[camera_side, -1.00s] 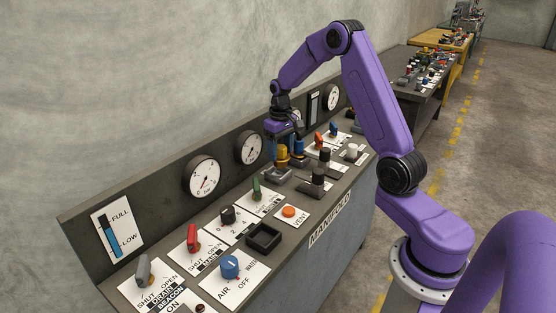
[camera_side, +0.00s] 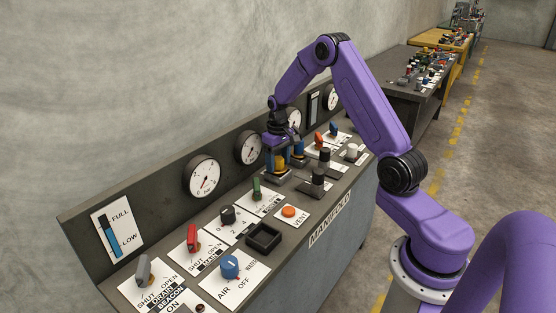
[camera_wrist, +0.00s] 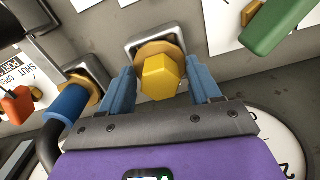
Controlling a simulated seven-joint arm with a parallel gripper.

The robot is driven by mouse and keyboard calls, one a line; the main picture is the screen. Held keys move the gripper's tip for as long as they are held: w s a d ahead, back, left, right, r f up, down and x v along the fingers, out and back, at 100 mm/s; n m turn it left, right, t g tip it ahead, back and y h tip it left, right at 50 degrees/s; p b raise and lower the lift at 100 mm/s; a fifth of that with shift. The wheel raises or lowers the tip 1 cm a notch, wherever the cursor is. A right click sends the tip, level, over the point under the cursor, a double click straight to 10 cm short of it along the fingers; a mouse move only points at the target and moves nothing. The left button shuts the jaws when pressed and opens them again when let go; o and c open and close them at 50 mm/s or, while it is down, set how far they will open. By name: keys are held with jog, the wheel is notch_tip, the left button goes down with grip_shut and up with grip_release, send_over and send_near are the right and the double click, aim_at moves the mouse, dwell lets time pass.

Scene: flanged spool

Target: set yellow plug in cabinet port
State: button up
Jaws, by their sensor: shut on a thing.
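The yellow plug (camera_wrist: 162,80) has a hexagonal head and a wider tan flange. It sits between the two blue fingers of my gripper (camera_wrist: 162,88), which is shut on it. Behind the flange is a square, silver-framed port (camera_wrist: 143,44); the plug covers its middle, so how deep it sits cannot be told. In the side view my gripper (camera_side: 279,158) is low over the cabinet top, and the yellow plug (camera_side: 280,163) is partly hidden by the fingers.
A blue plug with a dark cable (camera_wrist: 68,104) stands in a similar socket at left in the wrist view. A green handle (camera_wrist: 276,27) is at upper right. Gauges (camera_side: 248,148) line the back panel. Black knobs (camera_side: 318,178) and an empty black tray (camera_side: 263,237) are nearby.

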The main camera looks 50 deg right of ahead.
aim_at(278, 159)
jog(key=shift+f, duration=0.1)
jog(key=o, duration=1.4)
jog(key=shift+c, duration=0.2)
notch_tip(278, 159, up, 12)
jog(key=r, duration=0.1)
jog(key=s+a+r+n, duration=0.2)
jog(key=s+a+n, duration=0.2)
jog(key=a, duration=0.9)
jog(key=s+a+n, duration=0.3)
jog(key=s+a, duration=0.3)
jog(key=s, duration=0.3)
jog(key=s+a+n, duration=0.3)
jog(key=s+a, duration=0.3)
jog(key=s, duration=0.4)
jog(key=s+d+f+n, duration=0.1)
jog(key=s+n, duration=0.3)
jog(key=s, duration=0.8)
